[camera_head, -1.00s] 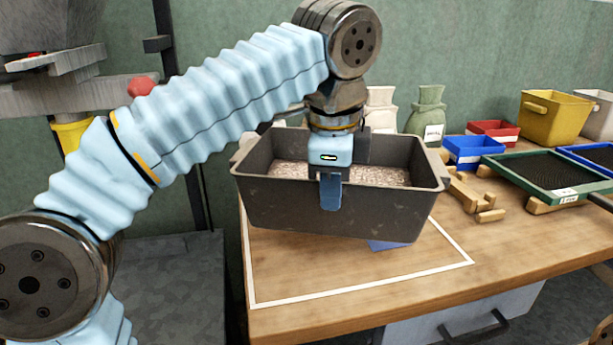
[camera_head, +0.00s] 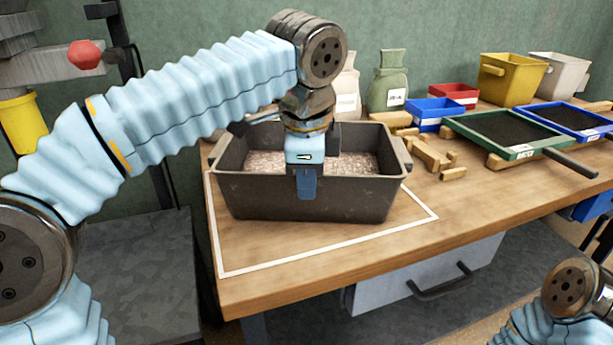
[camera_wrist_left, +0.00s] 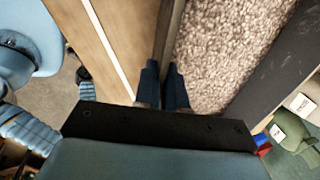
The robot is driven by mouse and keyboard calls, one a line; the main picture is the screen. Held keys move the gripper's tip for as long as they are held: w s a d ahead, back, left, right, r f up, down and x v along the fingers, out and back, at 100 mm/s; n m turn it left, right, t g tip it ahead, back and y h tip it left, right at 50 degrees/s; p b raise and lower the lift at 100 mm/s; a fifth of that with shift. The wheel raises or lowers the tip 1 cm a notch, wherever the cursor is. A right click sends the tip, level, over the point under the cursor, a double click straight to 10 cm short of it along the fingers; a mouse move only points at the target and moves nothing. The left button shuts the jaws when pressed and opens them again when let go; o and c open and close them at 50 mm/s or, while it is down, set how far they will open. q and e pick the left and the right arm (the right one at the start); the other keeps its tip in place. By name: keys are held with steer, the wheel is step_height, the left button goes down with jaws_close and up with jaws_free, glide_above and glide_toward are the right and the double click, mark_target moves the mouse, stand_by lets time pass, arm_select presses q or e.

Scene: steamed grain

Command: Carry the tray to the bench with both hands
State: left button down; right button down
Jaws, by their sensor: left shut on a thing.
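The dark grey tray (camera_head: 350,198), filled with pale brown grain (camera_head: 262,163), is at the near left of the wooden bench (camera_head: 300,268), over the white outlined area. It looks level and appears to rest on the top. My left gripper (camera_head: 306,185) is shut on the tray's near wall, with one finger outside. The left wrist view shows its fingers (camera_wrist_left: 163,85) pinching the wall (camera_wrist_left: 170,45) between grain and bench.
Wooden blocks (camera_head: 432,155) lie right of the tray. Behind are a green sack (camera_head: 388,85), a red bin (camera_head: 452,95), a blue bin (camera_head: 428,112) and a yellow bin (camera_head: 512,80). A green-framed sieve (camera_head: 505,135) lies to the right. The bench front is clear.

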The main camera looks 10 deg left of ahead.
arm_select(q)
steer(key=c, duration=1.6)
jaws_free()
steer(key=o, duration=0.4)
steer(key=p+v, duration=0.2)
steer(key=v, duration=1)
steer(key=shift+d, duration=0.1)
